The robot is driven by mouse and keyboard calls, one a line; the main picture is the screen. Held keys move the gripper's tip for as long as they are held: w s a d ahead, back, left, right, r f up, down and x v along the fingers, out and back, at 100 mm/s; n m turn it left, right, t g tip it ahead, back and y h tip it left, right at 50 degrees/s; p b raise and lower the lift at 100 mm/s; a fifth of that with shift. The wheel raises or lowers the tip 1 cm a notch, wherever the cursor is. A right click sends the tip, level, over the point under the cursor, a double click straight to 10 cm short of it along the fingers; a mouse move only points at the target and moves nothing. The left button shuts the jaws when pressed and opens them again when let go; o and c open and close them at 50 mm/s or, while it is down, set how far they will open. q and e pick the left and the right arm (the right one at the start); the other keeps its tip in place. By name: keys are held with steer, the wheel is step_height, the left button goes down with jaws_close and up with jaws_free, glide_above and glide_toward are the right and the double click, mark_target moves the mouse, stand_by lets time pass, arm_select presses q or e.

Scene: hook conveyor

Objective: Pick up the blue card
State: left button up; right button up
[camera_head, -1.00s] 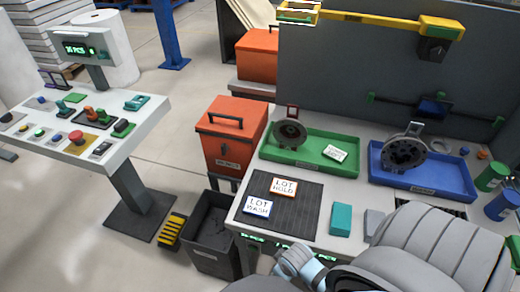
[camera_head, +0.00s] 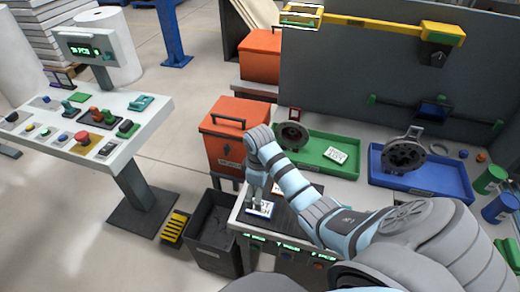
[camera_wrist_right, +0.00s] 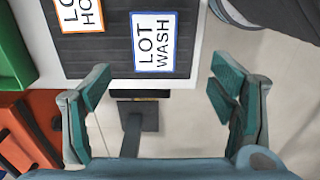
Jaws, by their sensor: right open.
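The blue-edged card marked LOT WASH (camera_head: 262,211) lies flat on the dark ribbed mat (camera_head: 282,222) near the bench's front-left corner. In the right wrist view the card (camera_wrist_right: 152,42) shows whole, ahead of the fingers. My right gripper (camera_head: 257,195) points down over the card and hides part of it in the head view. In the right wrist view the gripper (camera_wrist_right: 162,105) is open, teal fingers wide apart, with nothing between them. The orange-edged LOT HOLD card (camera_wrist_right: 81,14) is beside the blue card, partly cut off. My left gripper is out of view.
A green tray (camera_head: 325,168) and a blue tray (camera_head: 440,187) stand behind the mat. A control panel (camera_head: 85,120) is further left.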

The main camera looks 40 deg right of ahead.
steer(key=f, duration=0.3)
steer(key=f+b, duration=0.1)
steer(key=f, duration=0.2)
steer(key=f+b, duration=0.1)
steer(key=f, duration=0.2)
steer(key=shift+w+d+f, duration=0.25)
steer(key=shift+w, duration=0.15)
steer(key=shift+r, duration=0.1)
steer(key=shift+c, duration=0.6)
steer(key=c, duration=0.9)
